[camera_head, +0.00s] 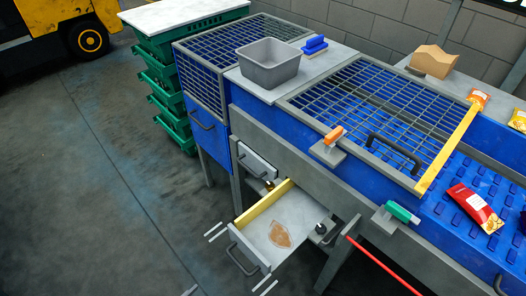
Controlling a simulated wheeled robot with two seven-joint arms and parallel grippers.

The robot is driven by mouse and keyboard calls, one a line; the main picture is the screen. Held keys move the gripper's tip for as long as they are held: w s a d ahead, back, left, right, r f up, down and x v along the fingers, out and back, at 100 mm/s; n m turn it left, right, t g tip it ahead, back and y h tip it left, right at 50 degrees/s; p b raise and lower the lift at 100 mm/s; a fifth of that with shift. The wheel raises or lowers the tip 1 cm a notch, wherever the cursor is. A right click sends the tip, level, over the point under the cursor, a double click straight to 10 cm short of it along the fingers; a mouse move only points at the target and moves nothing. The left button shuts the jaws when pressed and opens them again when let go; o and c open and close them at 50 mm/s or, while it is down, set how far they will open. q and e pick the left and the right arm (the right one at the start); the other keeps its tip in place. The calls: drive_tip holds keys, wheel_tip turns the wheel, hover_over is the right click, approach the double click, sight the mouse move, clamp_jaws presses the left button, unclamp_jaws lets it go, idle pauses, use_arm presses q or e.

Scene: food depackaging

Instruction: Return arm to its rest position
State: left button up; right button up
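Neither of my grippers can be made out in the head view, and no arm reaches over the workstation. The blue and grey workstation (265,142) runs from the upper left to the lower right. Its lower drawer (295,212) is pulled open, and a flat brown piece (279,234) lies in it. A red packet (475,207) lies on the blue ribbed surface (461,234) at the right.
A grey bin (269,64) and a blue brush-like item (314,45) stand on the top. A brown open box (432,61) and orange packets (479,98) are at the back right. Stacked green crates (166,88) stand at the left. Floor (80,200) at left is clear.

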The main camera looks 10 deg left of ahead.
use_arm(q)
drive_tip(key=s+d+f+n+g+y, duration=0.1)
drive_tip(key=d+f+g, duration=0.4)
drive_tip(key=f, duration=0.5)
drive_tip(key=shift+s+n+y, duration=0.3)
drive_tip(key=shift+s+y, duration=0.2)
drive_tip(key=shift+s, duration=0.35)
